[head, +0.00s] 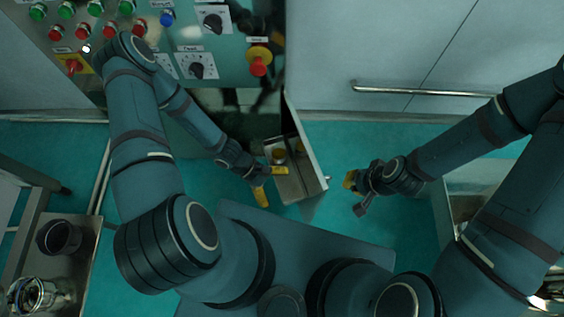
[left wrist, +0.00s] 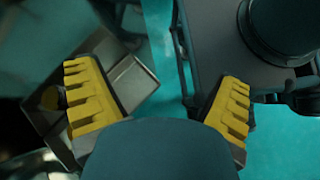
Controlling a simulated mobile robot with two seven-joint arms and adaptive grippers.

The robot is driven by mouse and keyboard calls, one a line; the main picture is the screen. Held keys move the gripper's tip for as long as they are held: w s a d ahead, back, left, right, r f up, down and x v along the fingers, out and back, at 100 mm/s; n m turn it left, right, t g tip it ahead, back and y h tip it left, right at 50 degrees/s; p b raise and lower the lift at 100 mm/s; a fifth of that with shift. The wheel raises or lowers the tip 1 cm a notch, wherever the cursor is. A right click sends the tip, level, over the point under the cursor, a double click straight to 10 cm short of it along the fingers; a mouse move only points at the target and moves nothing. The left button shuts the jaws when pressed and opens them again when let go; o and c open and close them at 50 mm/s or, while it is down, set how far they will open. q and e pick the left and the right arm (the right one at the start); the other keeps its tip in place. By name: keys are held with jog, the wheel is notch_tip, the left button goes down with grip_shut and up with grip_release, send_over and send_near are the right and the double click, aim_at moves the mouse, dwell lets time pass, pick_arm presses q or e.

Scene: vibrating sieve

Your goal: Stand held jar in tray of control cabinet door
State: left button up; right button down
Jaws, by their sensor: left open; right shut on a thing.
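The tray (head: 291,187) is a metal box with compartments on the inner side of the open cabinet door (head: 305,148). Amber, jar-like contents (head: 278,157) show in its far part. My left gripper (head: 267,184) is open at the tray's left edge, one yellow finger over the rim. In the left wrist view the tray (left wrist: 130,85) lies behind the left finger, which partly hides a dark amber round thing (left wrist: 56,97), likely a jar. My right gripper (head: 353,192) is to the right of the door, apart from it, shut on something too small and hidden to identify.
The control panel (head: 120,45) with buttons and knobs is at the upper left. A cabinet with a bar handle (head: 425,91) stands behind on the right. Green floor is clear around the door.

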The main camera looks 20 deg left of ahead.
pick_arm(q)
jog(key=w+r+m+t+y, duration=0.1)
jog(key=r+m+y, duration=0.2)
jog(key=r+m, duration=0.2)
jog(key=w+d+r+m+t+y, duration=0.1)
jog(key=w+r+m+y, duration=0.1)
jog(key=r+m, duration=0.4)
jog(key=shift+w+d+r+m+t+y, duration=0.25)
jog(key=shift+m+t+y, duration=0.2)
jog(key=shift+m, duration=0.45)
jog(key=shift+a, duration=0.15)
